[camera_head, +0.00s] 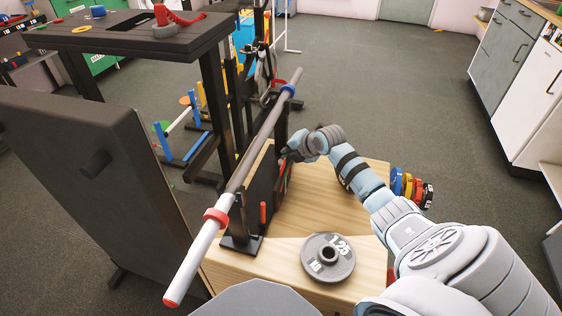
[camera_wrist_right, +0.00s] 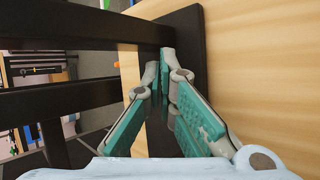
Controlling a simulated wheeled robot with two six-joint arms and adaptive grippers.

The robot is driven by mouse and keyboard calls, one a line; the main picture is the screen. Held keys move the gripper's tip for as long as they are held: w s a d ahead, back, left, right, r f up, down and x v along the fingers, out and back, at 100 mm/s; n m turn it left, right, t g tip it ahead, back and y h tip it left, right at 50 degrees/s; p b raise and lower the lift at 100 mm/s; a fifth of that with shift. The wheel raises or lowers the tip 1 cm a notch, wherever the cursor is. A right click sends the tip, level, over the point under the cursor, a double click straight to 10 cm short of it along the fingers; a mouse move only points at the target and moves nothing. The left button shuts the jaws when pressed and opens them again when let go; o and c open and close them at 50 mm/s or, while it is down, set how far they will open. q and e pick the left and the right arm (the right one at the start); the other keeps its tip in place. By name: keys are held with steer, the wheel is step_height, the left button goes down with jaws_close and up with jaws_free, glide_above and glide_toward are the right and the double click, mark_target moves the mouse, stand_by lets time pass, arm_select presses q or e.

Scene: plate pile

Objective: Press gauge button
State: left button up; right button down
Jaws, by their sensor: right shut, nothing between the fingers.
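I cannot make out a gauge or its button in either view. My right gripper (camera_head: 288,155) is beside a dark upright panel (camera_head: 264,188) on the wooden platform. In the right wrist view, the teal-padded fingers of my right gripper (camera_wrist_right: 163,68) are brought together and empty. Their tips are close to a black frame (camera_wrist_right: 100,48); whether they touch it is unclear. A small red upright piece (camera_head: 263,212) stands by the panel. My left gripper is not in view.
A barbell (camera_head: 240,175) rests across the black stand. A grey weight plate (camera_head: 313,271) lies on the wooden platform (camera_head: 285,222). Several colored plates (camera_head: 411,187) stand at its right edge. A black board (camera_head: 80,160) stands at left. Open floor lies behind.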

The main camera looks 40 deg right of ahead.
stand_by(0.4)
steer(key=shift+f, duration=0.1)
steer(key=shift+f, duration=0.5)
stand_by(0.3)
steer(key=shift+r+p, duration=0.55)
steer(key=shift+r, duration=0.1)
